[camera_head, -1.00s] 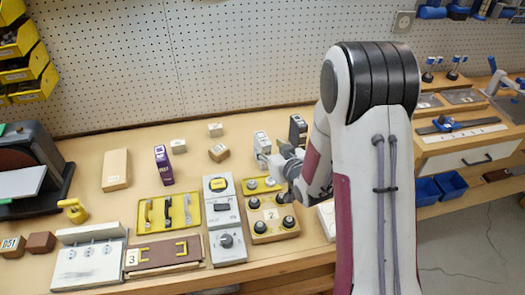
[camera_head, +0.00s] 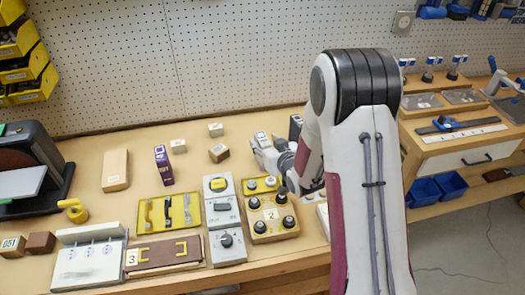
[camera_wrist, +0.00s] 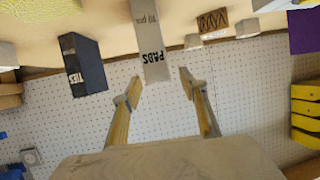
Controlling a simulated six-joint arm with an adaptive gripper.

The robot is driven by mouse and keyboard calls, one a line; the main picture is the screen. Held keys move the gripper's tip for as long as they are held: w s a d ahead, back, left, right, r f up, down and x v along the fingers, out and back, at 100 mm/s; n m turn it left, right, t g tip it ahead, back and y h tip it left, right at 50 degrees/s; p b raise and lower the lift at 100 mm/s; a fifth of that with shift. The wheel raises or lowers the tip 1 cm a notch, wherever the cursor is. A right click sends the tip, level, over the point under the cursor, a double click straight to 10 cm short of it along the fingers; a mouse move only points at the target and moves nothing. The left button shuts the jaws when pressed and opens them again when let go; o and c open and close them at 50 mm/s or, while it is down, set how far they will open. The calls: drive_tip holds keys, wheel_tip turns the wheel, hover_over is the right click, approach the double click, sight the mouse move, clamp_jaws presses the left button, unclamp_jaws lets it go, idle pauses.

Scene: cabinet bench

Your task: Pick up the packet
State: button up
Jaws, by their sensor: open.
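A grey packet marked PADS (camera_wrist: 152,38) shows in the upper middle of the wrist view, its lettered end towards my gripper (camera_wrist: 159,80). My gripper is open, with one finger on each side of the line to the packet's lettered end. Contact between fingers and packet cannot be told. In the head view my gripper (camera_head: 268,158) is low over the bench, right of centre, partly hidden by my arm. The packet is hard to separate from the gripper there.
A black box marked TIES (camera_wrist: 83,64) stands left of the packet; it also shows in the head view (camera_head: 296,127). A stamped wooden block (camera_wrist: 212,21) lies to the right, with small pale blocks. A knob panel (camera_head: 270,235) is in front. A purple box (camera_head: 163,166) stands further left.

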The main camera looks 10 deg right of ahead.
drive_tip(key=shift+x, duration=1.45)
clamp_jaws()
